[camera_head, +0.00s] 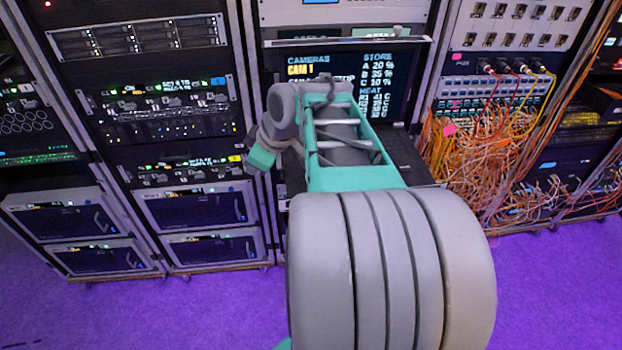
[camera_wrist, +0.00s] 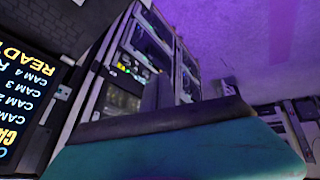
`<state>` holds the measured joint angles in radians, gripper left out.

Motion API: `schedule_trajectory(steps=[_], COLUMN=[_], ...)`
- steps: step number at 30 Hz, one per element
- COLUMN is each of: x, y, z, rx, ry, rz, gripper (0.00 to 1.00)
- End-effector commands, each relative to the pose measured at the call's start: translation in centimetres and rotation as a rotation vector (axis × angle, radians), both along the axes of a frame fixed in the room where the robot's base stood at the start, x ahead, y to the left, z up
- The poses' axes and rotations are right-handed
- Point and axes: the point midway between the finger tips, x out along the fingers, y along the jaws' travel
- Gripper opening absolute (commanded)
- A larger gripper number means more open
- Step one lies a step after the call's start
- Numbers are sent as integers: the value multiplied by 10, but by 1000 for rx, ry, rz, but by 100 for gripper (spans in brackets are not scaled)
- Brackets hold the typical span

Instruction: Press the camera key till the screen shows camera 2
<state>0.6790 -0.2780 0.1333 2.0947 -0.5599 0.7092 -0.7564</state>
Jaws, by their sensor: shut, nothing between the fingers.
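The screen (camera_head: 397,75) is on the middle rack in the head view, partly hidden by my arm. Under "CAMERAS" it shows "CAM 1" in yellow; the line below is mostly covered. In the wrist view the screen (camera_wrist: 18,105) is turned and cut off at the left, with a list of CAM lines and one larger yellow line. A dark keyboard-like surface (camera_wrist: 62,25) lies beside it; I cannot make out which key is the camera key. My gripper (camera_head: 258,160) is shut and empty, left of the screen. Its teal finger fills the lower wrist view.
Racks with lit units (camera_head: 140,105) stand to the left. A rack with a patch panel (camera_head: 500,88) and a tangle of orange cables (camera_head: 485,155) stands to the right. The purple floor (camera_head: 180,305) in front is clear.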

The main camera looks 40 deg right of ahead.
Motion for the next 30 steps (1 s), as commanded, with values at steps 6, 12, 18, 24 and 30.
schedule_trajectory(steps=[6, 12, 18, 24, 30], x=[-7, -20, -19, -19, -20], y=[-131, -165, -165, -165, -165], z=[-5, -2, -1, -6, -26], rx=[-147, -217, -220, -218, -218], ry=[-193, -263, -265, -263, -263], rz=[203, 270, 274, 273, 273], gripper=[0, 0, 0, 0, 0])
